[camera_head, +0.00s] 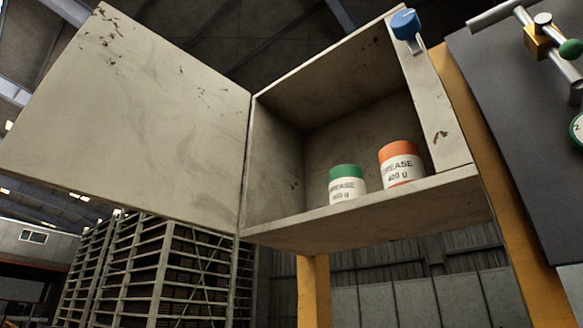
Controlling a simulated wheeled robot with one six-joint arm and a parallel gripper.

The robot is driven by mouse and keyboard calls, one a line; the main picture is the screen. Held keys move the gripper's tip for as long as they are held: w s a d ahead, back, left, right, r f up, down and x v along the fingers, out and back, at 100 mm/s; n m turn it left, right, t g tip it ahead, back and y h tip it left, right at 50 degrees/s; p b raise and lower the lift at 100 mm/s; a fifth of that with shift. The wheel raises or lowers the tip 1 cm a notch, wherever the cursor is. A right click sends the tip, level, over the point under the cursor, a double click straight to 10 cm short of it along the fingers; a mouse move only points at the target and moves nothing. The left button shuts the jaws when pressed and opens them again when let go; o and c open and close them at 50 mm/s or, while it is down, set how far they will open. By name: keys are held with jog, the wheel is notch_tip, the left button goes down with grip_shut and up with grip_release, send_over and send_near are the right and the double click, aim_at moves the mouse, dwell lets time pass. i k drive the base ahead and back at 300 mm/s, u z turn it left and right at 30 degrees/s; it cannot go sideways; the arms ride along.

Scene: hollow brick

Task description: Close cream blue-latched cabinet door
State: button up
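The cream cabinet (370,214) is in the middle of the head view, seen from below, with its front open. Its door (130,120) stands wide open to the left, joined at the cabinet's left edge. The door is a flat cream panel with brown rust marks. A blue latch (405,24) sits at the top of the cabinet's right front edge. Inside, a white can with a green lid (346,185) and a white can with an orange lid (400,163) stand on the cabinet floor. My gripper is not in view.
A yellow post (314,290) stands below the cabinet, and a yellow frame (515,230) runs along its right. A dark panel (520,130) with metal pipe fittings and a gauge is at the right. Tall racks (150,270) stand behind at lower left.

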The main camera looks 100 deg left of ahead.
aim_at(126, 118)
jog(key=z, duration=0.45)
jog(key=k, duration=2.05)
jog(key=u, duration=2.45)
